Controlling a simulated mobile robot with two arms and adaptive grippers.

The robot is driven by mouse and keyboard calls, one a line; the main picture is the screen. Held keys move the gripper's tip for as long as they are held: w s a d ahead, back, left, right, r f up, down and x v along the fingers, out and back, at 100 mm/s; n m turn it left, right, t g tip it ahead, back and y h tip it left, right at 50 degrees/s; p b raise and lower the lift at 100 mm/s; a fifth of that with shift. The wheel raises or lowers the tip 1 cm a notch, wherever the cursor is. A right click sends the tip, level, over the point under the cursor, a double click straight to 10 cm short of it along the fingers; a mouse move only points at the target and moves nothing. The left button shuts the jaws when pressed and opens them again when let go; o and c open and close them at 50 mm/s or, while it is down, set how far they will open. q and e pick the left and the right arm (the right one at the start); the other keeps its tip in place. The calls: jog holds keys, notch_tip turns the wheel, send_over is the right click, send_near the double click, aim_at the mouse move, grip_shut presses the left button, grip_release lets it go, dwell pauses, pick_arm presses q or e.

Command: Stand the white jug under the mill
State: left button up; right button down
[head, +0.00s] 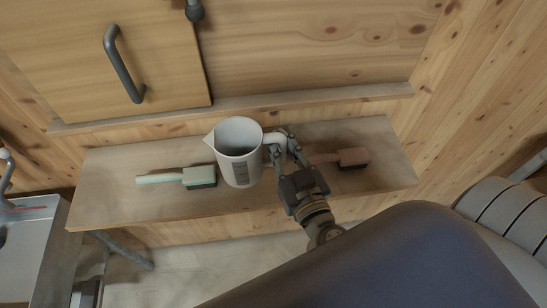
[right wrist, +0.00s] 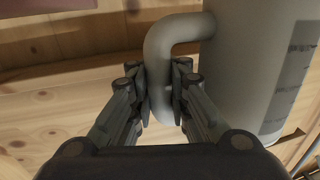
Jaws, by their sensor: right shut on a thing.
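The white jug (head: 237,160) is upright in the head view, in front of the wooden shelf as I look down, with its spout to the left and its handle to the right. A dark measuring scale runs down its side. My right gripper (head: 280,141) is shut on the jug's handle. In the right wrist view the fingers (right wrist: 161,100) close on both sides of the handle (right wrist: 157,50), and the jug's body (right wrist: 255,75) fills the right side. I cannot tell whether the jug touches the shelf. No mill can be made out. My left gripper is not in view.
On the wooden shelf (head: 110,205) lie a green brush (head: 198,175) left of the jug and a reddish brush (head: 352,156) behind my right gripper. A cupboard door with a grey handle (head: 122,65) is above. A grey metal unit (head: 35,250) stands at the lower left.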

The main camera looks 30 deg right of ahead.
aim_at(284, 161)
jog(key=f, duration=0.1)
jog(key=f+b, duration=0.1)
jog(key=f, duration=0.1)
jog(key=shift+w+f, duration=0.25)
jog(key=shift+f, duration=0.1)
jog(key=shift+f+b, duration=0.3)
jog(key=shift+f, duration=0.25)
jog(key=c, duration=1.7)
grip_release()
jog(key=shift+o, duration=0.8)
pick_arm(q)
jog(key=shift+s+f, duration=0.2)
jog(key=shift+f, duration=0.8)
